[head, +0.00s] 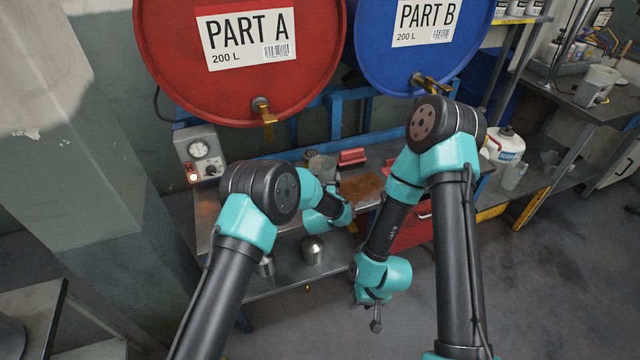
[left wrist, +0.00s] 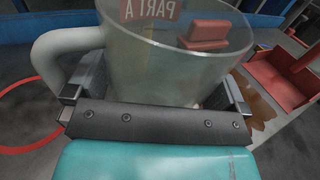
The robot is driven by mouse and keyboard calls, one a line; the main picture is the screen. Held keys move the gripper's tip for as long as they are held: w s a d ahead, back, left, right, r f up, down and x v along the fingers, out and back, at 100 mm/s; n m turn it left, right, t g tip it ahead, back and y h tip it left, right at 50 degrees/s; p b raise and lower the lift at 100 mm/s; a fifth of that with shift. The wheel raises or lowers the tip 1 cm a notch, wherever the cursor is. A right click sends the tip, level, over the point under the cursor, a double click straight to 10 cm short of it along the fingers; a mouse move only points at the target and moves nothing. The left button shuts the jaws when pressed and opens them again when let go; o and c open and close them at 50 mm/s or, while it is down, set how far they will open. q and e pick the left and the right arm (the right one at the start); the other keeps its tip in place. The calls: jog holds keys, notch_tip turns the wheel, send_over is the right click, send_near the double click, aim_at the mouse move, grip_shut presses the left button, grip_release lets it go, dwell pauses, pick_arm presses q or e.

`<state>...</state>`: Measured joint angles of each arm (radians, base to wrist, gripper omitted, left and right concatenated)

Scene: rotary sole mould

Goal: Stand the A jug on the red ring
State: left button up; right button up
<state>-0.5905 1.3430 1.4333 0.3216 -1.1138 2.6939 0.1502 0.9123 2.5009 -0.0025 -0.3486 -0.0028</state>
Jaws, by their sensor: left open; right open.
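The A jug (left wrist: 165,70) is a clear, greyish jug with a pale handle on its left. A red PART A label shows mirrored through its wall. My left gripper (left wrist: 158,90) has its open fingers on either side of the jug; whether they touch it I cannot tell. In the head view the jug (head: 322,166) shows at the back of the bench, partly behind my left arm. The red ring (left wrist: 30,78) is a circle on the bench left of the jug, partly out of frame. I cannot make it out in the head view. My right gripper (head: 375,318) hangs open and empty over the floor.
The red PART A drum (head: 170,60) and blue PART B drum (head: 375,50) with brass taps overhang the bench (head: 205,205). A gauge box (head: 200,155) is at the left, and a metal cup (head: 313,250) sits lower down.

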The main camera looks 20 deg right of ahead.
pick_arm(q)
jog(key=c, duration=0.8)
notch_tip(320, 180, up, 18)
jog(key=shift+r, duration=0.1)
dwell(0.3)
dwell(0.4)
